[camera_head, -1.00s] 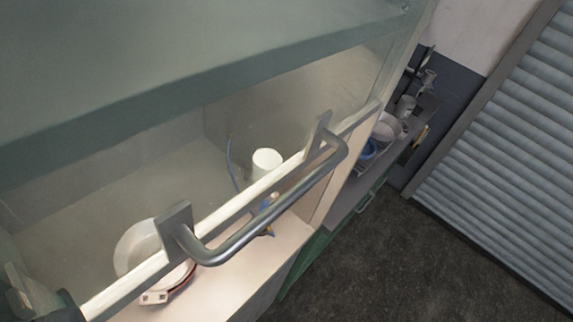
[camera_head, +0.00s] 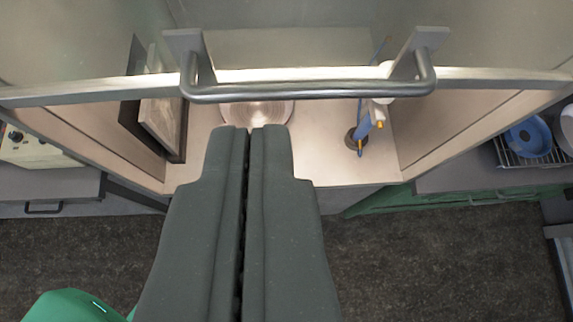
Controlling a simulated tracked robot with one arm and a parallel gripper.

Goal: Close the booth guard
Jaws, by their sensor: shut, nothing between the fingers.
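The booth guard (camera_head: 310,73) is a clear panel with a pale lower edge that crosses the upper part of the view. Its edge stands above the booth floor (camera_head: 330,165), with an open gap below it. A grey bar handle (camera_head: 310,91) is fixed to the guard by two brackets. My gripper (camera_head: 250,130) is shut and empty, its fingertips pointing at the booth, a little below the handle in the picture. I see no contact between fingers and handle. The fingers cover part of the booth floor and its front edge.
Inside the booth are a round pan (camera_head: 258,112), partly behind my fingers, and a blue and white tool (camera_head: 367,122) on a dark base. Framed panels (camera_head: 160,115) lean at the left. A rack with a blue dish (camera_head: 528,137) stands right. Dark floor (camera_head: 420,260) is clear.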

